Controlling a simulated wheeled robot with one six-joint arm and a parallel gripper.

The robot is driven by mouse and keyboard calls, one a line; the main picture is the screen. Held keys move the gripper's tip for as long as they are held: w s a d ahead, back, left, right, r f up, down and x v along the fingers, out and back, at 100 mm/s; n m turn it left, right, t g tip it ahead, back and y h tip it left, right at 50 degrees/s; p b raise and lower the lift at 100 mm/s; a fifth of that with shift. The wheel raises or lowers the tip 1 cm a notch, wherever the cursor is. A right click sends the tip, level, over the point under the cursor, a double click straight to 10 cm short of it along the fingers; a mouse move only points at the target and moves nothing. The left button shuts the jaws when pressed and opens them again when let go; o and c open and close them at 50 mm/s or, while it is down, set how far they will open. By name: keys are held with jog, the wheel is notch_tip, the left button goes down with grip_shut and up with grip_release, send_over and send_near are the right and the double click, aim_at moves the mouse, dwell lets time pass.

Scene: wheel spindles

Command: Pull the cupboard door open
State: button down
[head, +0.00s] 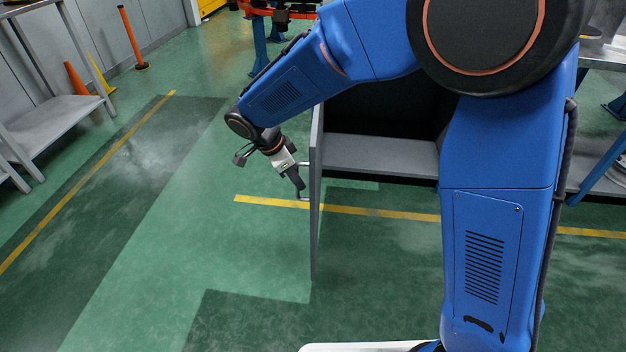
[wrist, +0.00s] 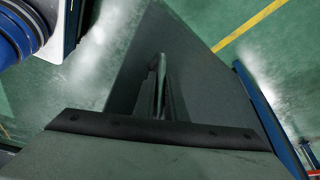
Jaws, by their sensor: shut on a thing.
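The cupboard (head: 380,155) stands behind my arm, with its dark inside and a grey shelf showing. Its grey door (head: 316,220) stands swung well open and is seen nearly edge-on in the head view. The door panel fills the middle of the wrist view (wrist: 205,85). My gripper (head: 300,184) is at the left face of the door, shut on the bar handle (head: 304,199). In the wrist view the fingers (wrist: 160,100) close around the handle (wrist: 157,65). My arm hides much of the cupboard.
A grey metal shelf unit (head: 60,112) stands at the far left. Orange (head: 76,79) and yellow (head: 101,75) cones and an orange post (head: 132,38) are near the back wall. The green floor left of the door is clear.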

jog(key=shift+w+a+r, duration=0.1)
jog(key=shift+w+a, duration=0.2)
jog(key=shift+a, duration=0.6)
jog(key=c, duration=1.8)
grip_release()
jog(key=v, duration=1.7)
jog(key=shift+a, duration=0.1)
jog(key=shift+s, duration=0.15)
